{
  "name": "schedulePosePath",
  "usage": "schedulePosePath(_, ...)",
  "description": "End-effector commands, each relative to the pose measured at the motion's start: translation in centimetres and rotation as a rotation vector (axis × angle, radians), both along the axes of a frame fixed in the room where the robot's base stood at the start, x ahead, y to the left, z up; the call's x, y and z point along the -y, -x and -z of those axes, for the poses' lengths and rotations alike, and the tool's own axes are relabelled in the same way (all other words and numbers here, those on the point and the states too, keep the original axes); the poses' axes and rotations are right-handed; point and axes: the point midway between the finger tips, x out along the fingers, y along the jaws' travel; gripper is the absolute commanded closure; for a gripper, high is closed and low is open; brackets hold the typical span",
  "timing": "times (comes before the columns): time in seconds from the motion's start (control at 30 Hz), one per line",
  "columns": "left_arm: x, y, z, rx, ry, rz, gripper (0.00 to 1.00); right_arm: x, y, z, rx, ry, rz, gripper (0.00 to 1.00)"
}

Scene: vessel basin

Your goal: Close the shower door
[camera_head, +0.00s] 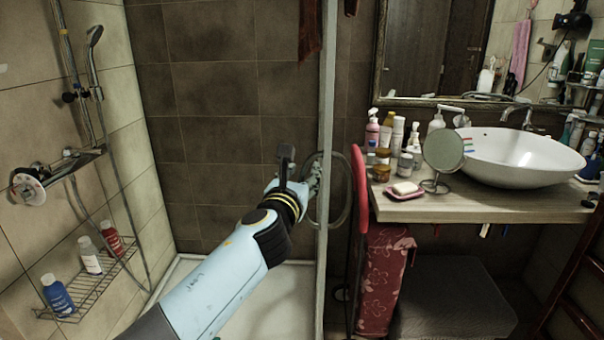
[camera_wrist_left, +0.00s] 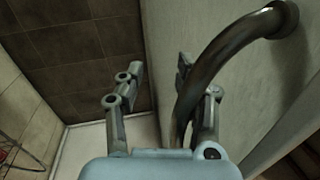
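The shower door (camera_head: 327,110) is seen nearly edge-on in the head view, as a tall pale strip in the middle. A curved metal handle (camera_head: 347,180) is on it. In the left wrist view the door panel (camera_wrist_left: 245,85) fills the right side, and the handle (camera_wrist_left: 205,70) bends from the panel down toward the gripper. My left gripper (camera_head: 300,172) is at the handle. Its fingers are apart in the left wrist view (camera_wrist_left: 159,72), with the lower part of the handle beside the right finger. I cannot tell whether they touch. My right gripper is out of view.
A wire rack (camera_head: 95,285) with bottles and a shower fixture (camera_head: 62,165) are on the left wall. Right of the door stand a counter (camera_head: 470,208) with a basin (camera_head: 520,160), and a red-patterned cloth (camera_head: 383,280). The pale shower floor (camera_head: 275,305) is clear.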

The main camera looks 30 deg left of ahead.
Motion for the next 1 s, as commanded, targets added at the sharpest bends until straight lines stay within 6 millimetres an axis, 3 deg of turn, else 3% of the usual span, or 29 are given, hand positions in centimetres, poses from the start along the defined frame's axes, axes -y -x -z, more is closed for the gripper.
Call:
schedulePosePath(0.17, 0.2, 0.2, -0.1, 0.001, 0.001, 0.000, 0.64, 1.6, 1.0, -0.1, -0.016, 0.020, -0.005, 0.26)
schedulePosePath(0.27, 0.3, 0.8, 0.0, 0.001, 0.003, 0.001, 0.64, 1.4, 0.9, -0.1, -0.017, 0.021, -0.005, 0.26)
schedulePosePath(0.7, 2.3, 9.3, 0.1, -0.002, 0.005, -0.001, 0.64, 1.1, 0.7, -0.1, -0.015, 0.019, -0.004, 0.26)
schedulePosePath(1.0, 3.0, 11.6, 0.0, 0.001, 0.003, 0.000, 0.64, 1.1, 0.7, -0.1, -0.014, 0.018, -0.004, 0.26)
